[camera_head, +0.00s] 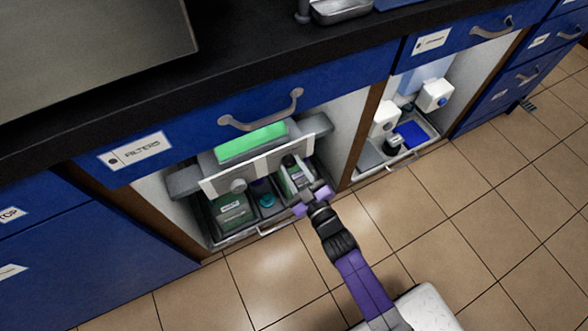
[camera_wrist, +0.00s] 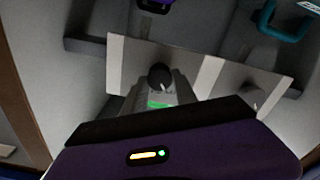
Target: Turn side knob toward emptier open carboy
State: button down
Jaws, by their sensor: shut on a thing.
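A pale panel (camera_head: 264,166) spans the open cabinet bay under the counter. A round grey knob (camera_head: 238,185) sits on its left part; it shows at the right in the wrist view (camera_wrist: 252,95). My gripper (camera_head: 290,161) is at the panel's right part. In the wrist view its fingers (camera_wrist: 159,88) are shut on a dark round side knob (camera_wrist: 160,76). A green-tinted carboy (camera_head: 232,211) stands below left in a tray. Another carboy (camera_head: 288,182) is partly hidden by my gripper. I cannot tell the liquid levels, nor which way the held knob points.
A lit green screen (camera_head: 251,142) sits above the panel. A teal cap (camera_head: 266,200) shows between the carboys. The drawer handle (camera_head: 262,112) juts out above. A wooden divider (camera_head: 360,137) stands right of the bay. The tiled floor in front is clear.

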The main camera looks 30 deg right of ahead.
jog(key=shift+f+n, duration=0.1)
jog(key=shift+n, duration=0.5)
jog(key=shift+n+b, duration=0.3)
jog(key=c, duration=1)
grip_release()
jog(key=shift+o, duration=0.2)
jog(key=shift+s, duration=0.15)
jog(key=s+p, duration=0.2)
jog(key=s, duration=0.5)
jog(key=shift+s, duration=0.3)
